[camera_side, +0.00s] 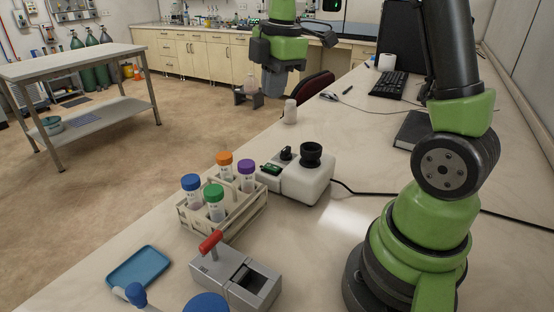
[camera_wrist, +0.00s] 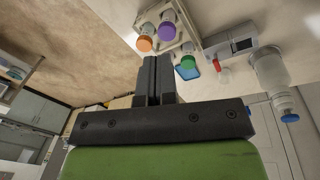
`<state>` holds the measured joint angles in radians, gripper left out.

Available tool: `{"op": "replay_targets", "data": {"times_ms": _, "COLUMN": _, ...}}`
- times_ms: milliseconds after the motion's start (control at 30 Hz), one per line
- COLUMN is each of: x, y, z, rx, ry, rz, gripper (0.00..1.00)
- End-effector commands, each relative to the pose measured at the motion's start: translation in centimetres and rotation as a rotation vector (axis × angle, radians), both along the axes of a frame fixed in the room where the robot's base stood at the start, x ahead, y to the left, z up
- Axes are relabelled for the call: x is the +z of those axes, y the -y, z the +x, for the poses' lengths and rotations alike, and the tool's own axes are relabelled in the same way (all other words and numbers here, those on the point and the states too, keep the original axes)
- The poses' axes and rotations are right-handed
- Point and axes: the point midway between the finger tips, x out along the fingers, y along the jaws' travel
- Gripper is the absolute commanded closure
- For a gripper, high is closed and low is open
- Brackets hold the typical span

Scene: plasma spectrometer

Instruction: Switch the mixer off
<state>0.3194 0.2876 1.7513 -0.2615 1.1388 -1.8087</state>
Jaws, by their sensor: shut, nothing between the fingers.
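The mixer (camera_side: 298,182) is a white box on the bench in the side view, with a round black cup on top. A small black knob and a dark green panel (camera_side: 271,169) are at its left end. My gripper (camera_side: 273,88) hangs in the air behind the mixer, well apart from it. In the wrist view its fingers (camera_wrist: 152,72) are together with nothing between them. I cannot make out the mixer in the wrist view, nor the switch position in the side view.
A tube rack (camera_side: 228,216) with orange, purple, blue and green caps stands beside the mixer. A grey box with a red lever (camera_side: 236,278) and a blue tray (camera_side: 138,267) are nearer. A white bottle (camera_side: 290,112) stands behind the mixer. A black cable (camera_side: 375,193) runs right.

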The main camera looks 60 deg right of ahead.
Motion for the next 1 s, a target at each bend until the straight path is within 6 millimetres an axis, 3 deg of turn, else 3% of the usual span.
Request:
{"op": "replay_targets", "data": {"times_ms": 100, "x": -2.4, "y": 2.2, "z": 1.2, "rx": 0.18, "ry": -0.069, "rz": -0.019, "gripper": 1.0}}
{"op": "replay_targets", "data": {"times_ms": 333, "x": -5.0, "y": 4.2, "z": 1.9, "rx": 0.387, "ry": -0.131, "rz": -0.025, "gripper": 1.0}}
{"op": "replay_targets", "data": {"times_ms": 767, "x": -5.4, "y": 4.4, "z": 2.0, "rx": 0.416, "ry": -0.138, "rz": -0.024, "gripper": 1.0}}
{"op": "replay_targets", "data": {"times_ms": 1000, "x": -8.1, "y": 4.4, "z": 1.9, "rx": 0.416, "ry": -0.141, "rz": -0.022, "gripper": 1.0}}
